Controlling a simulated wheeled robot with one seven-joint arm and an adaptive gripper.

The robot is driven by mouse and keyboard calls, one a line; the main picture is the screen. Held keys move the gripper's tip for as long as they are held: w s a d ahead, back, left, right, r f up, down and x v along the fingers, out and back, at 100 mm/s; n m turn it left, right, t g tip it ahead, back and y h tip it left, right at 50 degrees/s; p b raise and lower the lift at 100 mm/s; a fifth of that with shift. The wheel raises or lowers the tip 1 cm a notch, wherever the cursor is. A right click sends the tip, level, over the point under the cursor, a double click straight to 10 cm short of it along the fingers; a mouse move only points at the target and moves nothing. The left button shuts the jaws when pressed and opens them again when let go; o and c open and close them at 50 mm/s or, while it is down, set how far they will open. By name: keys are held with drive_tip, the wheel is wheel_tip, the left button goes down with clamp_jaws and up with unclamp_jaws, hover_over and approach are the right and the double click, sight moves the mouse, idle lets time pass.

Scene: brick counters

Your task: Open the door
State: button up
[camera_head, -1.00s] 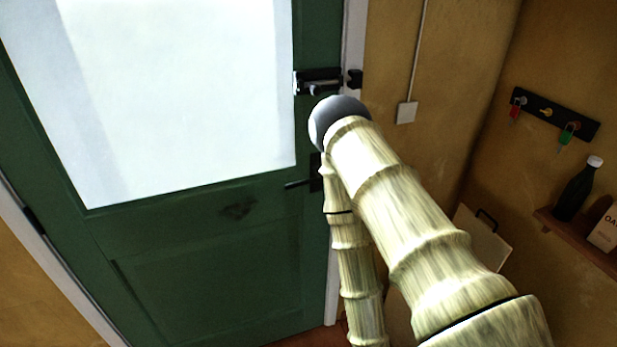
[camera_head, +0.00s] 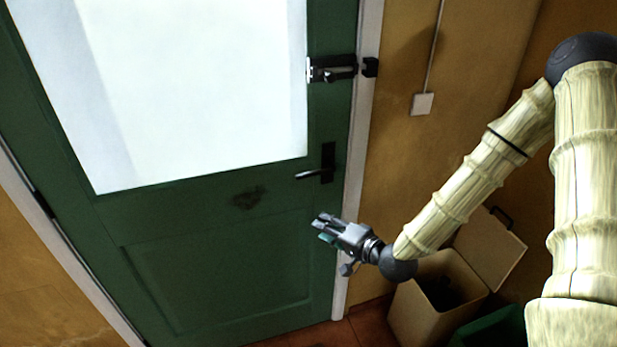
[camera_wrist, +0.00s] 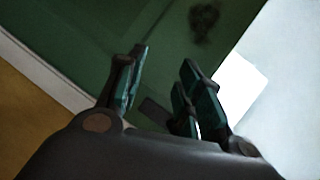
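The green door (camera_head: 220,260) with its large bright pane (camera_head: 190,80) stands shut in its frame in the head view. A dark lever handle (camera_head: 318,172) sits on its right side, its lever pointing left. Above it is a sliding bolt (camera_head: 332,69), next to a catch (camera_head: 370,67) on the frame. My gripper (camera_head: 322,226) is below the handle, apart from it and in front of the lower door. In the wrist view my gripper (camera_wrist: 160,90) has its fingers spread apart with nothing between them. Door surface (camera_wrist: 80,35) fills much of the wrist view; the handle is not clear there.
A beige bin (camera_head: 425,310) with its lid (camera_head: 490,250) raised stands right of the door, below my arm. A green object (camera_head: 490,330) is beside it. A wall switch (camera_head: 422,104) is on the yellow wall. The space before the door's left side is clear.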

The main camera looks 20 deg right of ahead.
sight(309, 175)
drive_tip(key=w+d+r+m+t+y, duration=0.1)
drive_tip(key=w+d+r+m+t, duration=0.15)
drive_tip(key=r, duration=0.65)
drive_tip(key=shift+n+t, duration=0.35)
drive_tip(key=p+x, duration=0.1)
drive_tip(key=x, duration=0.2)
drive_tip(key=p+x, duration=0.1)
drive_tip(key=x, duration=0.3)
drive_tip(key=p+x, duration=0.1)
drive_tip(key=x, duration=0.3)
drive_tip(key=shift+w+d+f, duration=0.1)
drive_tip(key=shift+w+d, duration=0.1)
drive_tip(key=shift+w, duration=0.1)
